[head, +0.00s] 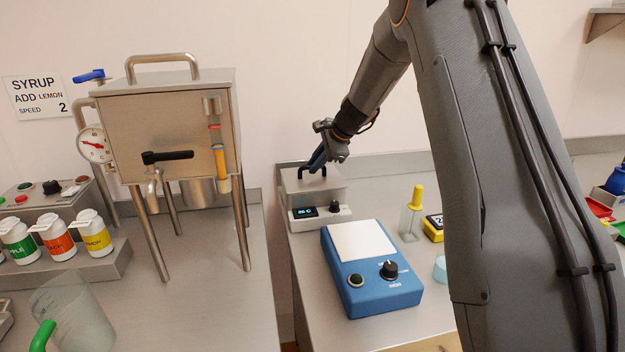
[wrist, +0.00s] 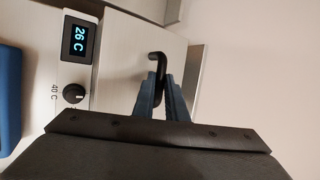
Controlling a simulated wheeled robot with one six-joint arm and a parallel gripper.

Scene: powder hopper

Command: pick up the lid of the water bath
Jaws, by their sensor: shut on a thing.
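The water bath (head: 320,214) is a small grey box with a lit display and a knob on its front, at the back left of the right-hand bench. Its flat lid (head: 305,186) lies on top and carries a black bar handle (head: 299,173). In the wrist view the blue fingers (wrist: 163,92) are shut on the black handle (wrist: 157,62), over the lid (wrist: 130,50). The fingers hide part of the handle. The lid seems to rest on the bath; I see no clear gap.
A steel hopper (head: 170,130) on legs stands on the left bench, across a gap. The wall is close behind the bath.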

